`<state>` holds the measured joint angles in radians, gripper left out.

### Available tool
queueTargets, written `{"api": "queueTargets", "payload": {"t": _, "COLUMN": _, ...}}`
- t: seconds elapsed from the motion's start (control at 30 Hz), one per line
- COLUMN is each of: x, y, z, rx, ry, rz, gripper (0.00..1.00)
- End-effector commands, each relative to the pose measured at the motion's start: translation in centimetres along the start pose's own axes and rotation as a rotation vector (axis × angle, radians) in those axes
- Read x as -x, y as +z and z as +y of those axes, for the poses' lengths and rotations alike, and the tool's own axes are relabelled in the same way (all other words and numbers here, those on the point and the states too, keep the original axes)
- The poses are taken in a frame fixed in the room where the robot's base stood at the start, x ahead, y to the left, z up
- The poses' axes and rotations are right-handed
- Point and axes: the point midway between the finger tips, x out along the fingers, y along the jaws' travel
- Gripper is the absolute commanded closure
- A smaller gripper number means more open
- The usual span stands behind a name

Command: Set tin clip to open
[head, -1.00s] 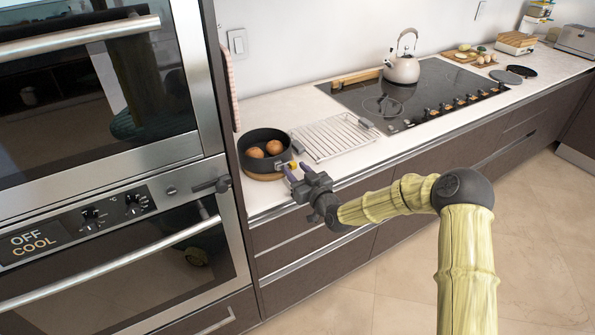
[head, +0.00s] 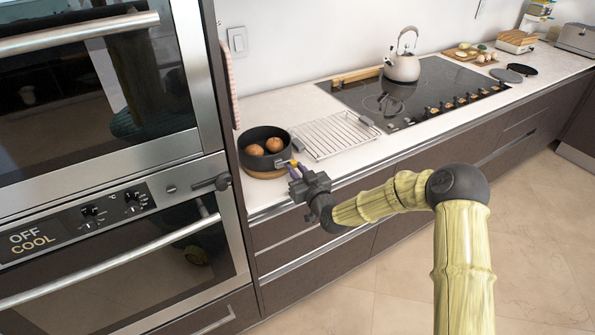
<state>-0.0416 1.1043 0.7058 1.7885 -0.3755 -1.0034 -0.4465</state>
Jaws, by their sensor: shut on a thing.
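The tin (head: 252,161) is a dark round pan with two brown buns inside, standing on the counter at the left. The tin clip (head: 283,162) is a small grey piece on the tin's right front wall. My gripper (head: 292,166) reaches in from the right at the tin's rim.
The oven column (head: 216,130) rises close on the left. A kettle (head: 402,66) stands on the black hob (head: 430,85) farther back. The floor in front is free.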

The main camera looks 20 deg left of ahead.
Motion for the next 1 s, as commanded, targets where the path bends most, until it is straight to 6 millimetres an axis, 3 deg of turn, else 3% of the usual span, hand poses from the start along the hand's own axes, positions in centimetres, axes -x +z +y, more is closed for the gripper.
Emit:
{"api": "queueTargets", "payload": {"t": 0.37, "x": 0.8, "y": 0.1, "z": -1.2, "rx": 0.001, "ry": 0.201, "rz": 0.003, "gripper": 1.00}}
{"api": "queueTargets", "payload": {"t": 1.0, "x": 1.8, "y": 0.0, "z": -3.9, "rx": -0.001, "ry": 0.702, "rz": 0.005, "gripper": 1.00}}
